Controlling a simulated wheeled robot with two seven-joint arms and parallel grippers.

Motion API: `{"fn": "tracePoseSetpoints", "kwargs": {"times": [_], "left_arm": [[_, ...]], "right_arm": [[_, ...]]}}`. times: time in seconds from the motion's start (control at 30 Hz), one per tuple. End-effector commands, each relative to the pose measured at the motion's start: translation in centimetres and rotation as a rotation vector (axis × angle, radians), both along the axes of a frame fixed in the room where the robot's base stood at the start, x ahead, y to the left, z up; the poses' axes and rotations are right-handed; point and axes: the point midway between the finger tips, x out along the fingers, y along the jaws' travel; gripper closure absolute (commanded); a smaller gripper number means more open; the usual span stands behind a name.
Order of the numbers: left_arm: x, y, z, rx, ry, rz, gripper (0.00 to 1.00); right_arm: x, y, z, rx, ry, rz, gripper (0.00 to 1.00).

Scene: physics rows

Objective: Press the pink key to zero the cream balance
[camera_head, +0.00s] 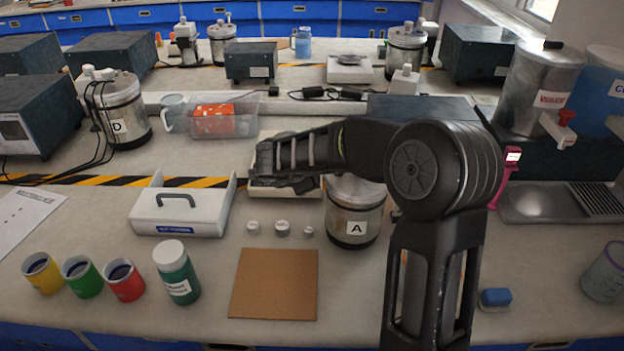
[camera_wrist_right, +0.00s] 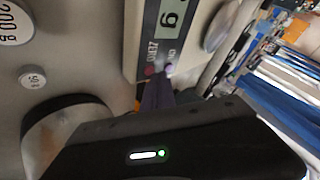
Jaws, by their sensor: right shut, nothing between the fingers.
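The cream balance (camera_head: 258,190) stands behind the small weights and is mostly hidden by my right arm in the head view. In the right wrist view, the balance (camera_wrist_right: 132,40) shows a display with "g" and two small keys. The pink key (camera_wrist_right: 150,71) is beside the ZERO label, and a paler key (camera_wrist_right: 169,70) is next to it. My right gripper (camera_head: 304,186) is shut and empty over the balance. Its fingertips (camera_wrist_right: 158,84) are very close to the keys; I cannot tell whether they touch. My left gripper is not in view.
Several weights (camera_head: 282,228) stand in front of the balance. Metal jar A (camera_head: 354,228) is close on its right, and a white carrier box (camera_head: 178,212) is on its left. A brown board (camera_head: 274,284) lies in front. Another balance (camera_head: 350,72) stands at the back.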

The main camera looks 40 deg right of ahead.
Motion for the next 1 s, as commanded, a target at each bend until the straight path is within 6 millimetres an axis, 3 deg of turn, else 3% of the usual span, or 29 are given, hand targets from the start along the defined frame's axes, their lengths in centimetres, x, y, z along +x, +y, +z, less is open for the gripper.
{"fn": "tracePoseSetpoints", "kwargs": {"times": [1.0], "left_arm": [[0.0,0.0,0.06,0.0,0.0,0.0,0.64]], "right_arm": [[0.07,-0.1,-0.66,0.0,0.0,-0.002,1.0]]}}
